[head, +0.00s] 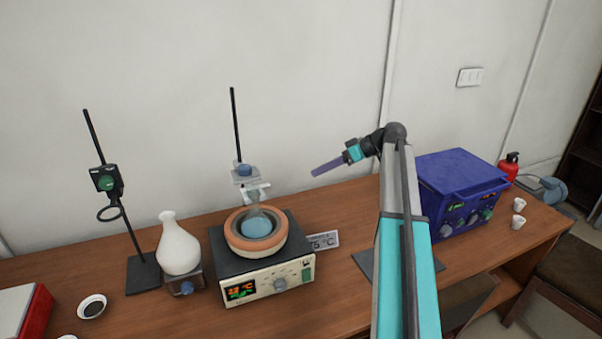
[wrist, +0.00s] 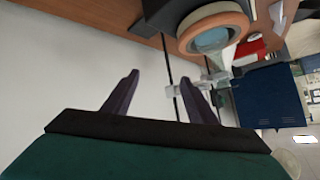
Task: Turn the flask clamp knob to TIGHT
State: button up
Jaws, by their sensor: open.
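The flask clamp (head: 245,181) sits on a thin black upright rod, with a blue knob (head: 244,169) on it. Its jaws are at the neck of a glass flask (head: 257,226) with blue liquid, which sits in a round orange-rimmed heating mantle (head: 278,247). My gripper (head: 315,172) is open and empty, to the right of the clamp at about its height in the picture, apart from it. In the wrist view the clamp (wrist: 212,82) appears beyond the right finger of my gripper (wrist: 157,80). The knob's setting is too small to read.
Left of the mantle stand a white flask (head: 179,247) and a second stand with a green-knobbed clamp (head: 106,182). A blue furnace (head: 455,185) stands on the right. The wall (head: 300,70) is close behind.

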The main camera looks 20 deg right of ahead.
jog(key=s+d+r+t+b, duration=0.1)
jog(key=s+d+t, duration=0.3)
jog(key=d, duration=0.5)
jog(key=s+d+t+b, duration=0.4)
jog(key=s+d, duration=0.4)
jog(key=d, duration=0.2)
jog(key=shift+s+d+r+m+t, duration=0.2)
jog(key=shift+s+r+m+t, duration=0.1)
jog(key=shift+r+t, duration=0.15)
